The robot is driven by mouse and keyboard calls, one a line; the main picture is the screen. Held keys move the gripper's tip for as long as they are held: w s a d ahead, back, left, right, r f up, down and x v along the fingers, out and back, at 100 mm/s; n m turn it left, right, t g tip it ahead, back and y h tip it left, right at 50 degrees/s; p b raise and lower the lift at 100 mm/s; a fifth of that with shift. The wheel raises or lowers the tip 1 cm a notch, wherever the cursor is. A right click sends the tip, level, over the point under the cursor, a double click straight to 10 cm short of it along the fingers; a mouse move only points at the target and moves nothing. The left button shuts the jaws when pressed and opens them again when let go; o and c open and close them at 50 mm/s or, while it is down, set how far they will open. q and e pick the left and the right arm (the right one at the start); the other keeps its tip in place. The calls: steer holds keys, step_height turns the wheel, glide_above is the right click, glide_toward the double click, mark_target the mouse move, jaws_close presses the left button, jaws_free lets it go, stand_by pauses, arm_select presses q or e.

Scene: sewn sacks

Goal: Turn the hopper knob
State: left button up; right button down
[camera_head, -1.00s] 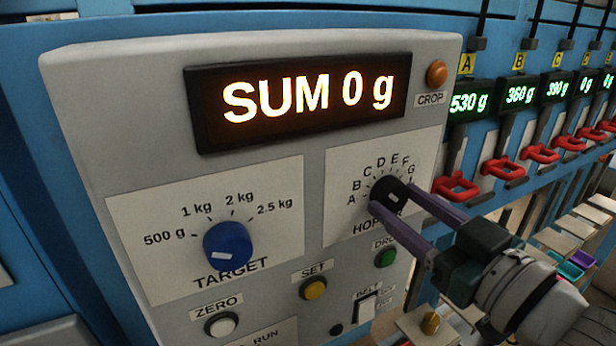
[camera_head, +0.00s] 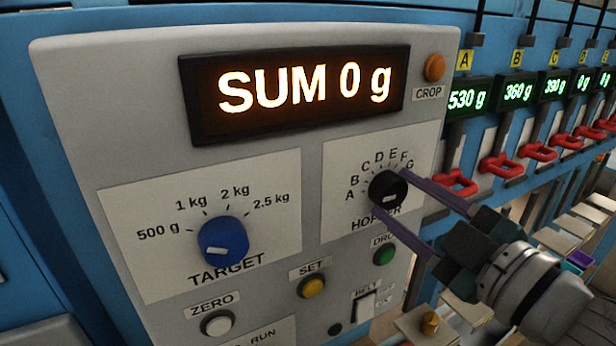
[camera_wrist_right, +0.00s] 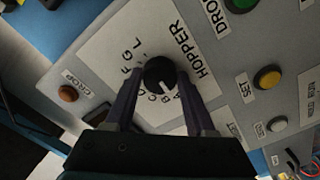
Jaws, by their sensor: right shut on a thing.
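The hopper knob (camera_head: 388,188) is a black round knob with a white mark, on a white plate lettered from A onward. It sits on the right part of the grey panel (camera_head: 130,100). My right gripper (camera_head: 390,204) has its two purple fingers on either side of the knob and is shut on it. In the right wrist view the knob (camera_wrist_right: 160,73) lies between the fingertips, its white mark toward the lower right. I cannot tell exactly which letter the mark meets. My left gripper is not in view.
The blue target knob (camera_head: 223,238) is to the left, below the SUM 0 g display (camera_head: 300,92). A green button (camera_head: 384,254), a yellow button (camera_head: 313,286) and a belt switch (camera_head: 366,305) are below. Red clamps (camera_head: 455,183) and weight displays line the right.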

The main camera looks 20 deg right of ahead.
stand_by(0.3)
steer(key=shift+c, duration=1.2)
jaws_free()
steer(key=s+b, duration=0.3)
steer(key=s, duration=0.7)
steer(key=shift+d+b, duration=0.35)
steer(key=shift+d, duration=0.05)
steer(key=shift+w, duration=0.1)
